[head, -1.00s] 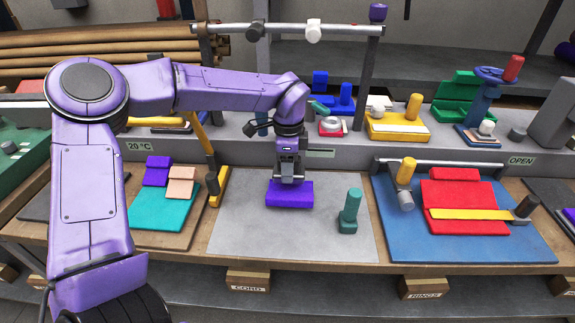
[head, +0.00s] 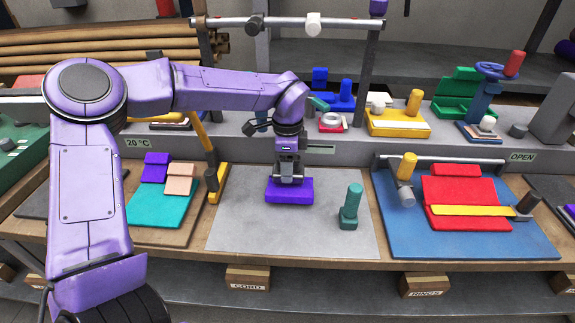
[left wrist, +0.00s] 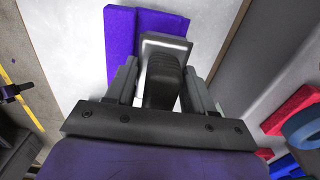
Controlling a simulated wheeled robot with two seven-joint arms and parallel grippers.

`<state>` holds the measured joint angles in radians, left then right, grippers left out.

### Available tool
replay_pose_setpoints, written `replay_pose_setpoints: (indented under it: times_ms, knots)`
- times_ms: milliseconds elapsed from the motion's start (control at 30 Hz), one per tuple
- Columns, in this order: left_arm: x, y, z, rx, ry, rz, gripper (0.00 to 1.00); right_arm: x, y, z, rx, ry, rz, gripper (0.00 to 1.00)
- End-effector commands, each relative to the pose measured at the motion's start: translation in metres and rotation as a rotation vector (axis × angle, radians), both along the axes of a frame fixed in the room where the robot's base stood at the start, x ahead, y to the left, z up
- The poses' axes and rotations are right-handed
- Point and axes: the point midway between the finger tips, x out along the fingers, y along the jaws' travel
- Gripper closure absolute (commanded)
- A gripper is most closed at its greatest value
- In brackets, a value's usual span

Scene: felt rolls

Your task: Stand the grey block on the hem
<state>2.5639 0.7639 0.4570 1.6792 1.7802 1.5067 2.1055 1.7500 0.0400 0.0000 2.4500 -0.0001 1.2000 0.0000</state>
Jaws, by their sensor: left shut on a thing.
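My left gripper (head: 289,178) is over a purple felt piece (head: 301,193) on the pale grey mat (head: 240,222). In the left wrist view, the gripper (left wrist: 163,88) is shut on the dark handle of a grey block (left wrist: 153,45). The block's pale base overlaps the purple felt (left wrist: 120,40), which has a thicker strip along its left side. I cannot tell whether the base touches the felt. In the head view the jaws mostly hide the block. My right gripper is not in view.
A green block with a peg (head: 350,212) stands right of the purple felt. A yellow-headed tool (head: 215,180) stands left of the mat. A blue mat (head: 400,235) with red felt and a yellow bar lies right. The mat's front is clear.

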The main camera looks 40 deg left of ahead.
Motion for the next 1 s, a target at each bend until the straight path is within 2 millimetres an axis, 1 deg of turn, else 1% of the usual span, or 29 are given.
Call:
replay_pose_setpoints:
  times_ms: [233, 533, 567, 600, 633, 1000]
  knots:
    - [0.0005, -0.0002, -0.0026, -0.001, -0.003, 0.000, 0.90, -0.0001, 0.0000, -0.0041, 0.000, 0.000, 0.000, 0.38]
    - [0.0004, -0.0001, -0.0026, 0.000, -0.002, 0.000, 0.90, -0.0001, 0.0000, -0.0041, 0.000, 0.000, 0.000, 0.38]
    - [0.0004, -0.0001, -0.0026, 0.000, -0.002, 0.000, 0.41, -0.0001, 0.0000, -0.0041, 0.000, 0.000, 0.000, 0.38]
    - [0.0004, -0.0001, -0.0026, 0.000, -0.002, 0.000, 0.28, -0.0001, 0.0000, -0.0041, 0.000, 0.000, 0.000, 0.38]
    - [0.0004, -0.0001, -0.0027, 0.000, -0.002, 0.000, 0.18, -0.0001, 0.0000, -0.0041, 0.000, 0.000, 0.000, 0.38]
    - [-0.0002, 0.0002, -0.0043, 0.000, 0.001, 0.000, 0.17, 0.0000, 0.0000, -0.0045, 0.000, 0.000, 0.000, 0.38]
